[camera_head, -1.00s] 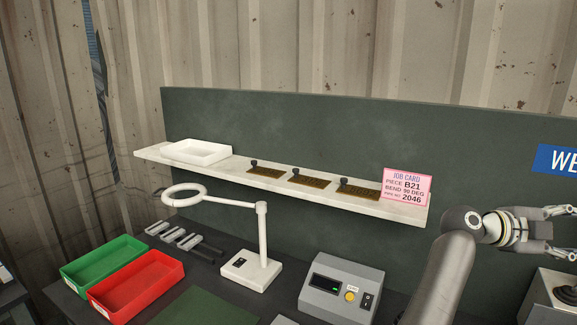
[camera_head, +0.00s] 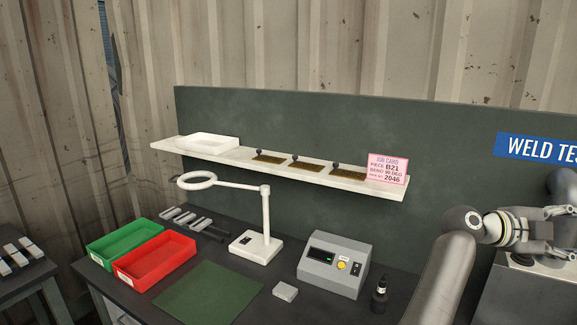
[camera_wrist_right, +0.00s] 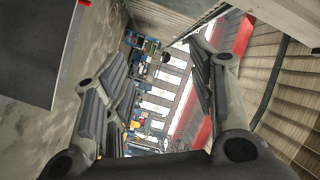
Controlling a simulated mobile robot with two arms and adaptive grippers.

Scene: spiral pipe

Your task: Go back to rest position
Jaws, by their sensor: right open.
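My right gripper (camera_head: 556,230) is at the right edge of the head view, raised in front of the grey machine there. Its fingers are spread apart. In the right wrist view the gripper (camera_wrist_right: 160,95) is open, with nothing between its fingers. My right forearm covers part of the bench's right side. My left gripper is not in view.
The dark workbench holds a green bin (camera_head: 124,243), a red bin (camera_head: 155,261), a ring lamp (camera_head: 263,220), a grey control box (camera_head: 334,264), a small dark bottle (camera_head: 379,296) and a green mat (camera_head: 208,293). A white shelf (camera_head: 290,171) bears a white tray (camera_head: 208,142) and a pink job card (camera_head: 388,169).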

